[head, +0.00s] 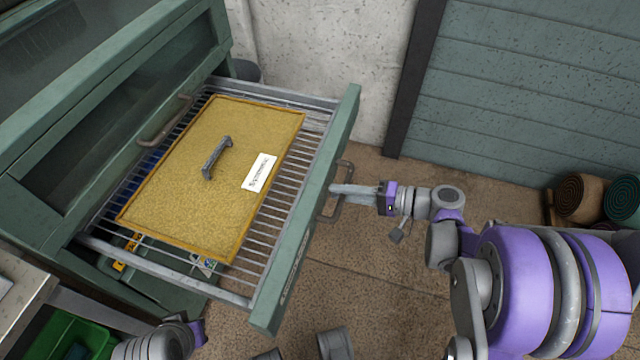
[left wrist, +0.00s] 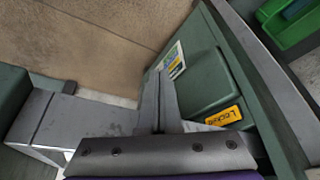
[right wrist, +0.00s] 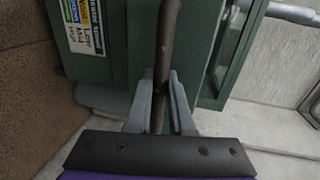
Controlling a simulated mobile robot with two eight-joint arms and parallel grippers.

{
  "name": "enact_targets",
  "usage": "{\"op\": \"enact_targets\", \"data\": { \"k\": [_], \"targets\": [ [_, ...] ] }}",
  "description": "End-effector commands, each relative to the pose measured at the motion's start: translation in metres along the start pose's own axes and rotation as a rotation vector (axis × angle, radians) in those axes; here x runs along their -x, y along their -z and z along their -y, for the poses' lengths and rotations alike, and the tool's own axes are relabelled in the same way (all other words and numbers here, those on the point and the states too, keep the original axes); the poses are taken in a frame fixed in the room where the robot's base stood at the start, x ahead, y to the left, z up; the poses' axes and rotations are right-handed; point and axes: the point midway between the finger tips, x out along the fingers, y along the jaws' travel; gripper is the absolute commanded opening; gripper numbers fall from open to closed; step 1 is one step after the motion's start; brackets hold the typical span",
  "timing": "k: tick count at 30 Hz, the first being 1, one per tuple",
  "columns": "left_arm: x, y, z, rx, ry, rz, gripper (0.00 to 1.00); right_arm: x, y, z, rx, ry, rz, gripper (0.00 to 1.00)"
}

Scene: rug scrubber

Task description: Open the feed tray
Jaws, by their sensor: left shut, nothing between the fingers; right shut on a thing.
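The feed tray is a wire-rack drawer with a green front (head: 312,215), standing well out of the green machine (head: 110,110). A yellow panel (head: 190,170) with a grey handle and white label lies on its rack. My right gripper (head: 338,190) is shut on the tray's dark front handle (head: 344,172). In the right wrist view the handle bar (right wrist: 168,40) passes between the fingers (right wrist: 160,105). My left gripper (left wrist: 158,110) is shut and empty beside a green panel with an orange label (left wrist: 224,116). In the head view its fingers are hidden.
A green bin (head: 65,335) and a grey surface (head: 20,290) are at the lower left. Rolled rugs (head: 580,198) lie at the right by the teal wall (head: 530,80). Brown floor (head: 370,260) is clear in front of the tray.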

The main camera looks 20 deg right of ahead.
Motion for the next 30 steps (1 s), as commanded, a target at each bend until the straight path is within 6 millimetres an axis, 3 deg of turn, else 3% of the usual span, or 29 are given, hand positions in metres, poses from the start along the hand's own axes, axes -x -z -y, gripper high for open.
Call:
{"op": "enact_targets", "data": {
  "k": [3,9,22,23,24,27,30],
  "targets": [
    [0.001,0.0,0.0,0.0,0.0,0.0,0.0,0.016,0.002,-0.004,0.0,-0.002,-0.006,0.0],
    [0.001,0.0,0.0,0.0,0.0,0.0,0.0,0.029,0.001,-0.006,0.0,-0.001,-0.004,0.0],
    [0.001,0.0,0.0,0.0,0.0,0.0,0.0,0.031,0.0,-0.006,0.0,0.0,-0.003,0.0],
    [0.001,0.0,0.0,0.0,0.0,0.0,0.0,0.031,0.0,-0.006,0.0,0.0,-0.003,0.25],
    [0.001,0.0,0.0,0.0,0.0,0.0,0.0,0.031,0.0,-0.006,0.0,0.0,-0.003,0.32],
    [0.001,0.0,0.0,0.0,0.0,0.0,0.0,0.031,0.0,-0.006,0.0,-0.001,-0.002,0.49],
    [0.001,0.0,0.0,0.0,0.0,0.0,0.0,0.031,0.0,-0.006,0.0,-0.001,-0.001,0.49]
  ]
}}
